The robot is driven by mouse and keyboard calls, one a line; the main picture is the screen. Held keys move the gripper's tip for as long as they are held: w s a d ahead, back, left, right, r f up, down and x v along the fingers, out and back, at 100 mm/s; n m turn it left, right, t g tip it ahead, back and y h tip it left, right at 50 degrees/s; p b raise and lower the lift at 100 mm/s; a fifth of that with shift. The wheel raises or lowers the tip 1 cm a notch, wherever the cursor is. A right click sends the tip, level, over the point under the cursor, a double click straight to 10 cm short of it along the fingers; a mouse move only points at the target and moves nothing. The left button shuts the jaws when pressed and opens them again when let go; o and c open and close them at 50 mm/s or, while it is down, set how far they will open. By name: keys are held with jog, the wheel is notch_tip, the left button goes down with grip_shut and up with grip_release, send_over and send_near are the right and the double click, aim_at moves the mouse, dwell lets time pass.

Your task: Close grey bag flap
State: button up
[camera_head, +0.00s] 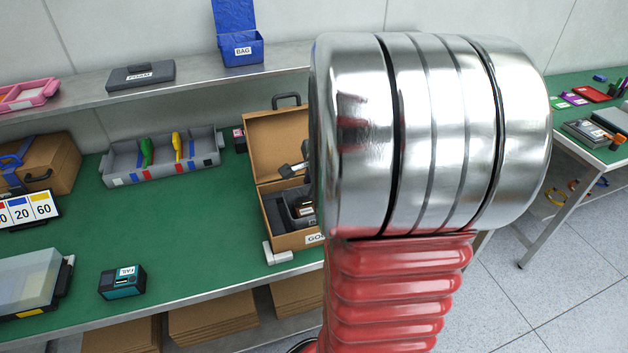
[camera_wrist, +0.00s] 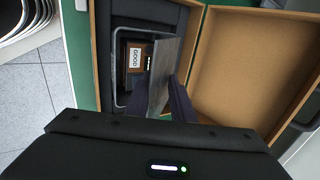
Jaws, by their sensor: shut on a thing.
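The grey bag (camera_wrist: 122,58) sits inside an open brown case (camera_wrist: 255,60) in the wrist view. A dark item with a GOOD label (camera_wrist: 136,58) lies in it. The bag's grey flap (camera_wrist: 166,62) stands up beside the item, tilted, at the bag's right side. My gripper (camera_wrist: 164,90) is shut on the flap, one dark finger on each side. The contact is partly hidden by the fingers. In the head view, the brown case (camera_head: 277,140) stands open on the green bench, and my arm covers its right part.
A grey bin (camera_head: 160,160) with coloured tools stands to the left of the case. A blue box labelled BAG (camera_head: 240,50) and a dark FOAM case (camera_head: 141,76) are on the shelf. A teal FAIL device (camera_head: 122,283) lies near the front edge. Bench between them is clear.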

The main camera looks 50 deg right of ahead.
jog(key=shift+o, duration=0.8)
jog(key=shift+a+f, duration=0.1)
jog(key=shift+f, duration=0.05)
jog(key=shift+w+r, duration=0.15)
jog(key=shift+r, duration=0.05)
